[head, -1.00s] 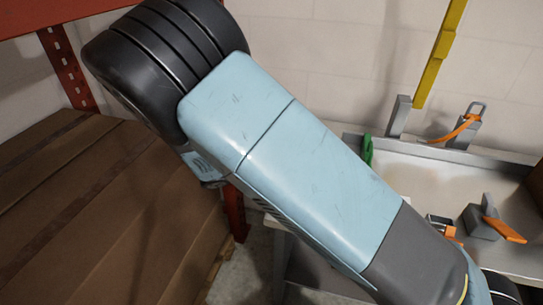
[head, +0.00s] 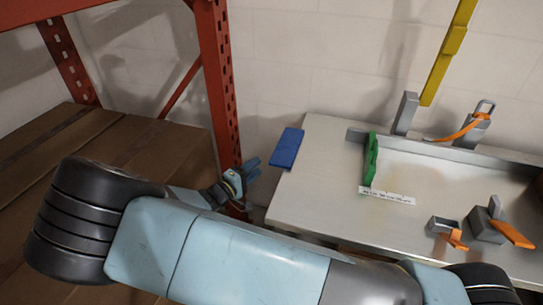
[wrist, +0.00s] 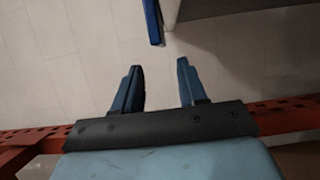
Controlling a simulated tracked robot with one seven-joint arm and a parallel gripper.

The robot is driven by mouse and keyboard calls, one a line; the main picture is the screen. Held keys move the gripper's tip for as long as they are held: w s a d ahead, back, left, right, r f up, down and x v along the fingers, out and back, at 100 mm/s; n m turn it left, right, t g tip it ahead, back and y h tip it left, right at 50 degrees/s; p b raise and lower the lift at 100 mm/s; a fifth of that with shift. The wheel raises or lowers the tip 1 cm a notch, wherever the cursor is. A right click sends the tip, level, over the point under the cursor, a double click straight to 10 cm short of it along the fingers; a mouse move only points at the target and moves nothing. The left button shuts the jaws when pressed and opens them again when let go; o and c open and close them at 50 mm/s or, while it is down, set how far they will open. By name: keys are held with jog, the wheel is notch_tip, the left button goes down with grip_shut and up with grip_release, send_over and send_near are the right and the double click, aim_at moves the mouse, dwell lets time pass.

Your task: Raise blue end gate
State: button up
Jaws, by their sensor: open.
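The blue end gate (head: 286,148) is a flat blue plate at the left end of the grey metal table (head: 310,190), sticking out past its edge in the head view. In the wrist view the blue gate (wrist: 153,20) shows as a narrow strip at the top, cut off by the frame, beside the pale table edge. My gripper (head: 252,169) is just left of the gate and slightly lower in the picture, apart from it. In the wrist view my gripper (wrist: 160,70) has its two blue fingers spread with nothing between them. The gate is beyond the fingertips.
A green upright piece (head: 371,160) stands on the table by a white label strip (head: 387,195). Grey and orange fittings (head: 487,222) sit at right. A yellow bar (head: 446,55) hangs above.

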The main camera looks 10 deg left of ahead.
aim_at(273, 155)
jog(key=x, duration=0.9)
jog(key=shift+c, duration=0.2)
grip_shut()
dwell(0.3)
